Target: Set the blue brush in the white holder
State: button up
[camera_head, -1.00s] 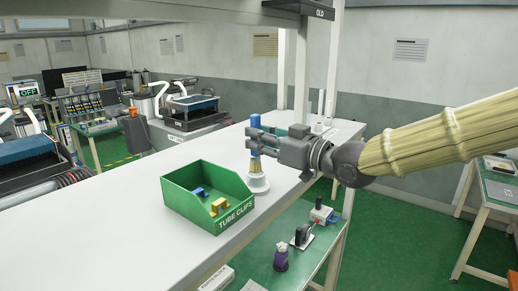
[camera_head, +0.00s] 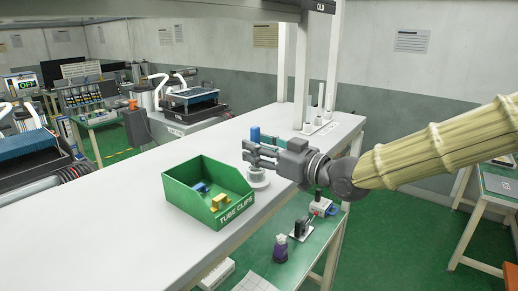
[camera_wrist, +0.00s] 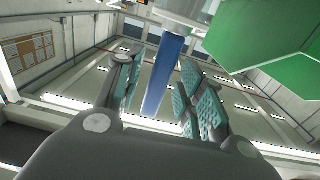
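The blue brush (camera_head: 255,133) stands upright in the head view, its blue top showing above my fingers. The white holder (camera_head: 259,180) stands on the white bench just below, near the front edge and right of the green bin. My gripper (camera_head: 254,156) reaches in from the right, low over the holder. In the wrist view the blue handle (camera_wrist: 165,72) runs between my gripper's two fingers (camera_wrist: 160,95), with a gap on each side, so the fingers look open around it. The bristles and where they meet the holder are hidden behind my fingers.
The green bin (camera_head: 180,197) marked TUBE CLIPS holds blue and yellow clips, close left of the holder. A rack with white posts (camera_head: 318,127) stands behind my gripper, near a bench post. The bench's left part (camera_head: 100,215) is clear.

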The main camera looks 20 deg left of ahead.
jog(key=shift+r, duration=0.25)
jog(key=shift+d+f, duration=0.2)
jog(key=shift+d, duration=0.05)
jog(key=b+v, duration=0.3)
jog(key=v, duration=0.8)
jog(key=shift+d+b, duration=0.2)
jog(key=shift+b, duration=0.15)
jog(key=shift+s, duration=0.1)
